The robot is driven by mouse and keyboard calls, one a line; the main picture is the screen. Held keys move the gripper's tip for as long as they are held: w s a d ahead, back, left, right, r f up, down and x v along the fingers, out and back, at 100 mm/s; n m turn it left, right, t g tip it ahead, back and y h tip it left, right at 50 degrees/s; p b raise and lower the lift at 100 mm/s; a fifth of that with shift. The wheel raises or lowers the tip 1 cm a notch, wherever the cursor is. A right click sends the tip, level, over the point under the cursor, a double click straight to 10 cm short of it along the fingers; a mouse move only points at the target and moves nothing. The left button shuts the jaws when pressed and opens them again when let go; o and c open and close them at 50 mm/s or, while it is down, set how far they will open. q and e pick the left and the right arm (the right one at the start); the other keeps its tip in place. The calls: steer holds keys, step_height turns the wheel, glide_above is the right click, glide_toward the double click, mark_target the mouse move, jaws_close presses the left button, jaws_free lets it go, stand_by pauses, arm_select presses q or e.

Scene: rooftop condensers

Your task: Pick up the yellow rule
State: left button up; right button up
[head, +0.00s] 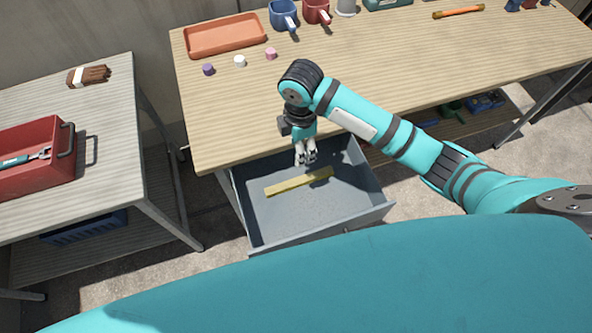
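The yellow rule (299,182) is a flat bar lying in the open grey drawer (262,234) under the wooden table. It lies slightly tilted across the drawer floor. My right gripper (306,160) points down over the drawer, just behind the rule in the picture, and nothing is held in it. Its fingers look apart. The gap between gripper and rule is hard to judge from this one view. My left gripper is not in view.
The drawer walls surround the rule. The wooden table (400,75) carries an orange tray (225,35), small caps, mugs and an orange-handled tool (458,12). A side table (105,140) at left holds a red toolbox (58,185) and a brush (88,76).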

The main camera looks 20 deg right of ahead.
glide_toward(300, 180)
steer(key=shift+s, duration=0.1)
step_height(300, 180, down, 3)
steer(key=shift+a+r+b, duration=0.1)
steer(key=shift+r+b, duration=0.1)
steer(key=shift+b, duration=0.1)
steer(key=shift+f, duration=0.95)
step_height(300, 180, down, 4)
steer(key=shift+r+b, duration=0.1)
steer(key=shift+b, duration=0.2)
steer(key=shift+f, duration=0.4)
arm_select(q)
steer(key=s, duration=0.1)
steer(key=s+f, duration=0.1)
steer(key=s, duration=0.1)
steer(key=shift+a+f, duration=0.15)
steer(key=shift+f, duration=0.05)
arm_select(e)
jaws_close()
